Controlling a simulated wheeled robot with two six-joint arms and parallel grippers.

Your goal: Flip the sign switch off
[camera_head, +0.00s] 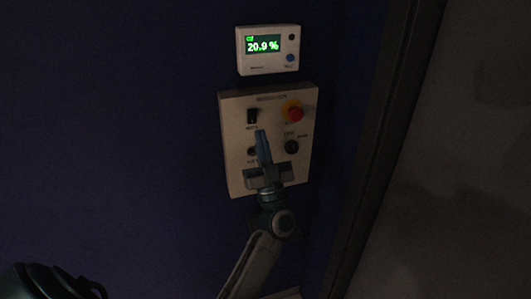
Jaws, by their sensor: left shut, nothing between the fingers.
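A pale control panel (234,140) is mounted on the dark blue wall. A black rocker switch (252,116) sits at its upper left, with a small label under it that is too blurred to read; I cannot tell its on or off position. My left gripper (261,137) reaches up from below with its blue fingers shut and empty. Its tips are in front of the panel just below and right of the rocker switch; I cannot tell whether they touch the panel. The gripper hides part of the panel's lower middle. My right gripper is not in view.
A red emergency button (294,113) on a yellow base is at the panel's upper right. A black knob (291,147) is below it. Another dark control (252,150) is left of my fingers. A white display box (267,68) reading 20.9 % hangs above. A dark frame edge (378,150) stands right.

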